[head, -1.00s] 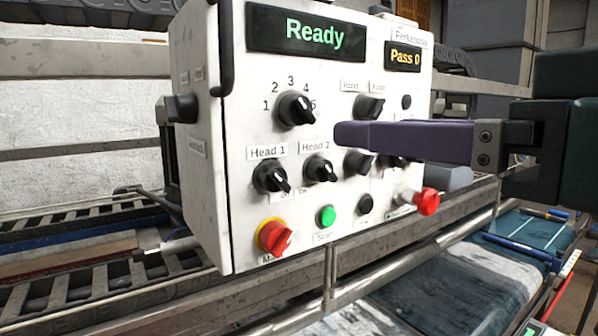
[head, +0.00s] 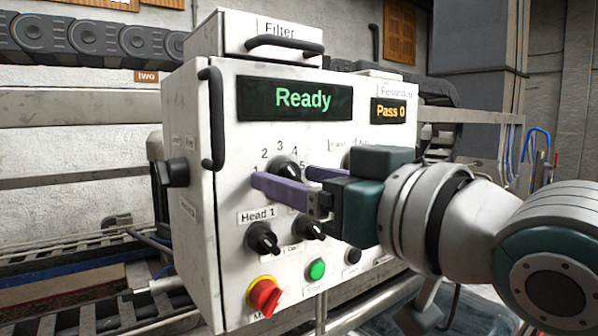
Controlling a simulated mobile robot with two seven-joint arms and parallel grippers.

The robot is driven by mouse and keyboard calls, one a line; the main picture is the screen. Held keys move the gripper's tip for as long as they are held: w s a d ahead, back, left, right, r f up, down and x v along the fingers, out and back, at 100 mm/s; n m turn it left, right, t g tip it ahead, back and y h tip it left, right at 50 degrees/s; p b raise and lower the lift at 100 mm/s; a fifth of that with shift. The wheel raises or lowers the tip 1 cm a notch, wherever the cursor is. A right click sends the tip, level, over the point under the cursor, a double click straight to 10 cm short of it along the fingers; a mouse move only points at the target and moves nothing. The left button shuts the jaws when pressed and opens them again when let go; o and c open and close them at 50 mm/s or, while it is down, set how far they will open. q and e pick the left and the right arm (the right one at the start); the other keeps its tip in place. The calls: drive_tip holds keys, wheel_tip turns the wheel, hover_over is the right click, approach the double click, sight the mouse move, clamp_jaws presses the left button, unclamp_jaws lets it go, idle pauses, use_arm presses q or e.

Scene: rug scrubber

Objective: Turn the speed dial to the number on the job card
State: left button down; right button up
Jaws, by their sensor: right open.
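The speed dial (head: 284,168) is a black knob on the white control box, below the green "Ready" display. A small orange-brown card (head: 147,76) reading "two" is on the rail behind, left of the box. My left gripper is not in view.
Head 1 knob (head: 263,238) and another black knob (head: 309,227) sit just below the fingers. Lower are a red-and-yellow switch (head: 264,296) and a green button (head: 316,270). A black handle (head: 212,119) stands out at the box's left edge.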

clamp_jaws()
idle(0.5)
